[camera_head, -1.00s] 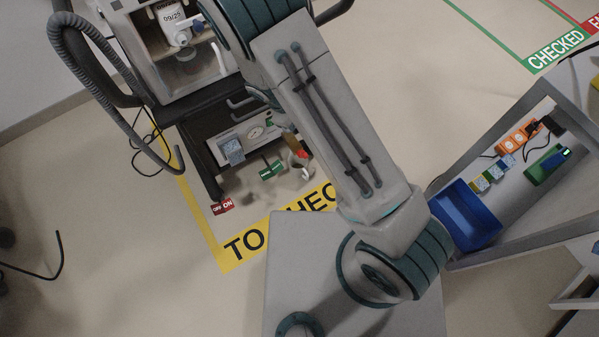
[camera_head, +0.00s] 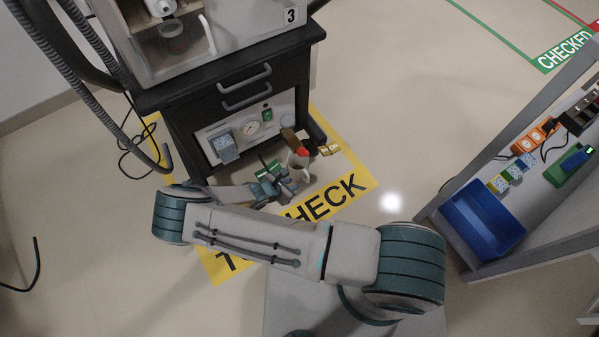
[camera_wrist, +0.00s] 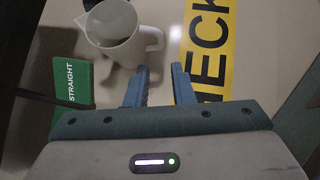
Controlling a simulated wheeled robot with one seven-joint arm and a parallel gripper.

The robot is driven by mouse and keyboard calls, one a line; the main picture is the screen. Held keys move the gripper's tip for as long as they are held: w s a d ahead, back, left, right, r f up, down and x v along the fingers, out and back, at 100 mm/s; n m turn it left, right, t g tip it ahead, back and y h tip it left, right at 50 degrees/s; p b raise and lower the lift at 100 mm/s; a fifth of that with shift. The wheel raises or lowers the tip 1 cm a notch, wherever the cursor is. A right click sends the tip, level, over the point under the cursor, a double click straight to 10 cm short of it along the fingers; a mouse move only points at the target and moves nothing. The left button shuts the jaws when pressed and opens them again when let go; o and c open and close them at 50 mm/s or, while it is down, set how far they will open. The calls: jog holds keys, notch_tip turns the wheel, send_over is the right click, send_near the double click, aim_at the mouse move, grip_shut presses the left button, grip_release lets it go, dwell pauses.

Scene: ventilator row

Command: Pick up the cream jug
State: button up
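The cream jug (camera_wrist: 112,48) stands on the floor in the upper left of the wrist view, its open top facing me and its handle on its right side. My gripper (camera_wrist: 160,84) is open and empty, with its two blue fingers pointing toward the handle side, apart from the jug in the picture. In the head view the jug (camera_head: 301,166) stands in front of the ventilator cart, and my gripper (camera_head: 282,185) is low beside it, partly covering it.
A green block marked STRAIGHT (camera_wrist: 72,82) lies left of the jug. A brown and red object (camera_head: 291,139) is close behind the jug. The black cart (camera_head: 180,125) stands behind. Yellow floor marking (camera_head: 345,190) lies right. A blue bin (camera_head: 482,222) is on the shelf at right.

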aim_at(308, 179)
jog(key=b+x, duration=0.5)
jog(key=x, duration=0.8)
jog(key=shift+w+d+f, duration=0.1)
jog(key=shift+f, duration=0.1)
grip_shut()
